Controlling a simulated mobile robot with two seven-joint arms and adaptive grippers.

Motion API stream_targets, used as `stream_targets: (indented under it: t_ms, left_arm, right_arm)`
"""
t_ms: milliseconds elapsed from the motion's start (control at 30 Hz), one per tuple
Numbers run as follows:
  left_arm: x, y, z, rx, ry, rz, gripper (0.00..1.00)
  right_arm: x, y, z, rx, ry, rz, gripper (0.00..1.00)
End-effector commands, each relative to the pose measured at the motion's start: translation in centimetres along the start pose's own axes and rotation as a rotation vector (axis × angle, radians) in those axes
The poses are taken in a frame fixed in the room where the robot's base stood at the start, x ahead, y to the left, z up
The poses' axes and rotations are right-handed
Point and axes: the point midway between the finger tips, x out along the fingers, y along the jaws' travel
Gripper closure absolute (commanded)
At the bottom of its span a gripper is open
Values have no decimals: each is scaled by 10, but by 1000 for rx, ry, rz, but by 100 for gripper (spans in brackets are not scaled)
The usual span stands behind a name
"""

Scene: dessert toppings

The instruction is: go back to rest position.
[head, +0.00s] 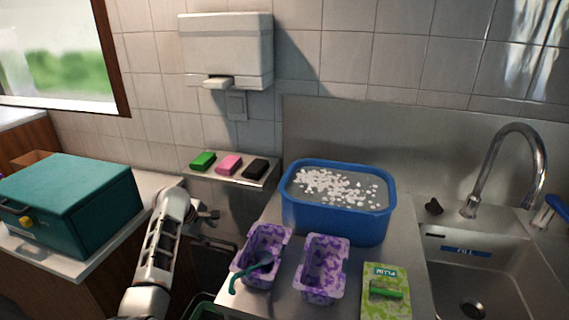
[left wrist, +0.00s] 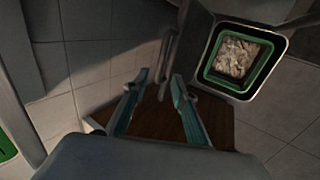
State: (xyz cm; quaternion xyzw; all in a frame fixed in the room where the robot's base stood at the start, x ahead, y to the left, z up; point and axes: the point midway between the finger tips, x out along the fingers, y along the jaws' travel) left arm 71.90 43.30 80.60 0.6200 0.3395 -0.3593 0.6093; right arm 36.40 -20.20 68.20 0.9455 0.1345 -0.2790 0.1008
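My left gripper (head: 208,214) hangs over the gap between the teal box's counter and the steel counter. It also shows in the left wrist view (left wrist: 160,78), where its two fingers are apart with nothing between them. Below it in that view are a brown wooden surface (left wrist: 225,128) and a tiled floor. My right gripper is in neither view.
A blue tub (head: 340,226) with white bits stands right of my left arm. Two purple-patterned containers (head: 322,270) stand before it, the left one with a green-handled tool. A teal box (head: 70,200) stands left. A green-rimmed bin (left wrist: 236,60) is below.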

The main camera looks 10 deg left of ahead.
Motion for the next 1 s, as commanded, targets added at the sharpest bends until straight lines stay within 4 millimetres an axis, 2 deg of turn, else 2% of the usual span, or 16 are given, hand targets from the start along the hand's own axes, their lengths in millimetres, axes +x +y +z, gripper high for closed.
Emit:
stream_targets:
  t_ms: [67,167,367,567,700,800,1000]
  left_arm:
    - [1,-6,-1,23,10,-4,73]
    - [2,-27,-6,127,50,-19,73]
    - [-10,-106,-11,589,189,-95,73]
    - [-44,-183,5,1114,284,-195,73]
    - [-80,-229,25,1464,319,-263,73]
    - [-105,-253,39,1666,330,-300,73]
    - [-144,-282,58,1927,337,-347,73]
  right_arm:
    - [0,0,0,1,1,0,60]
    - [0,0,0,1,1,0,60]
    - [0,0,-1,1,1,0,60]
    - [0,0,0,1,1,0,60]
    - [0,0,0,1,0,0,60]
    - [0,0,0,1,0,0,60]
    - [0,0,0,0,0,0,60]
